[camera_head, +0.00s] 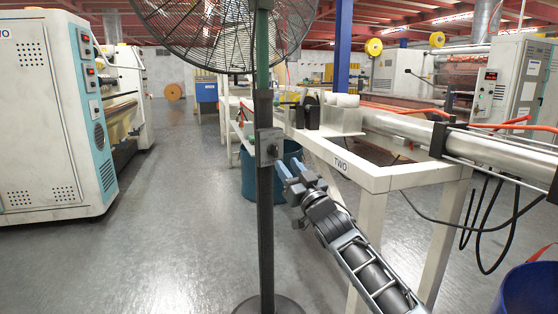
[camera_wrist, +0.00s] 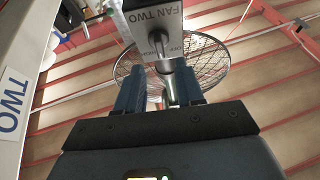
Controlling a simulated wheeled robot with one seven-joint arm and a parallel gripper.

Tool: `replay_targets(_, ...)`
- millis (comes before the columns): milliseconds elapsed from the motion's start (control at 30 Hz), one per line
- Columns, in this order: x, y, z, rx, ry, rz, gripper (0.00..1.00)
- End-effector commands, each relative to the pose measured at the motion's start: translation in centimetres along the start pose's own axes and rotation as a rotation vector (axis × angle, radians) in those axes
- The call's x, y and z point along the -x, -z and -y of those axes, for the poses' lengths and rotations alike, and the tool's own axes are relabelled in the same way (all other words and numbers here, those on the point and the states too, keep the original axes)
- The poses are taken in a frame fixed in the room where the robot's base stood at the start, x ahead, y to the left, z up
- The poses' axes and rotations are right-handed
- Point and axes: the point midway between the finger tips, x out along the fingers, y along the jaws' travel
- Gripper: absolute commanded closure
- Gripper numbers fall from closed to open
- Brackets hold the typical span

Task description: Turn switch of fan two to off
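The fan's switch box (camera_head: 269,147) is a grey box on the dark pole, with a dark knob (camera_head: 272,150) on its face. In the wrist view the box (camera_wrist: 150,22) reads "FAN TWO" and "OFF". A grey switch part (camera_wrist: 168,66) projects from it; its exact setting is unclear. My gripper (camera_head: 288,168) is just right of and slightly below the box in the head view. In the wrist view my gripper (camera_wrist: 160,82) has its two blue fingers apart, below the switch part. I see nothing held between them, and contact with the switch cannot be told.
The fan cage (camera_head: 225,35) is above on the pole (camera_head: 266,230). A white frame marked "TWO" (camera_head: 375,181) stands close on the right. A blue-green bin (camera_head: 250,180) is behind the pole. A large white cabinet (camera_head: 40,110) is at left. The floor between is clear.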

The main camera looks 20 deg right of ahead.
Motion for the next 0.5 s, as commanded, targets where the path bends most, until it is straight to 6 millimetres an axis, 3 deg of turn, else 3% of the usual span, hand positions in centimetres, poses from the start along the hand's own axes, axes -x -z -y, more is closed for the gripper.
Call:
replay_targets(300, -4.5, -0.1, 0.1, 0.0, 0.001, -0.002, 0.63)
replay_targets(500, -6.0, -0.1, 0.1, -0.002, -0.001, 0.0, 0.63)
